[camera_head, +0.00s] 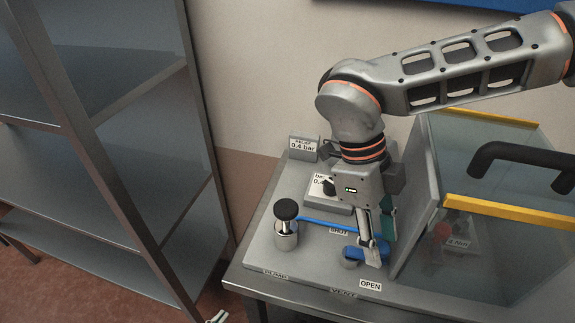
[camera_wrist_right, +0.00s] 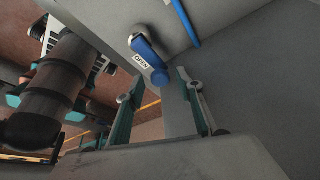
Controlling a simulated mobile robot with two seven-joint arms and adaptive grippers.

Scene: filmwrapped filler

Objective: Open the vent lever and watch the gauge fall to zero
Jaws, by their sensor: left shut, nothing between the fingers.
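The blue vent lever (camera_head: 366,252) sits on the grey panel near the OPEN label (camera_head: 370,285). In the right wrist view the lever (camera_wrist_right: 150,54) lies just beyond my fingertips, beside the same label (camera_wrist_right: 138,63).
A black-topped pump knob (camera_head: 287,210) stands left of the lever, with a blue line (camera_head: 320,223) running from it. A placard (camera_head: 303,146) reads 0.4 bar. A clear guard with a yellow edge (camera_head: 505,207) and dark handle (camera_head: 520,158) closes the right. A metal shelf (camera_head: 100,180) stands left.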

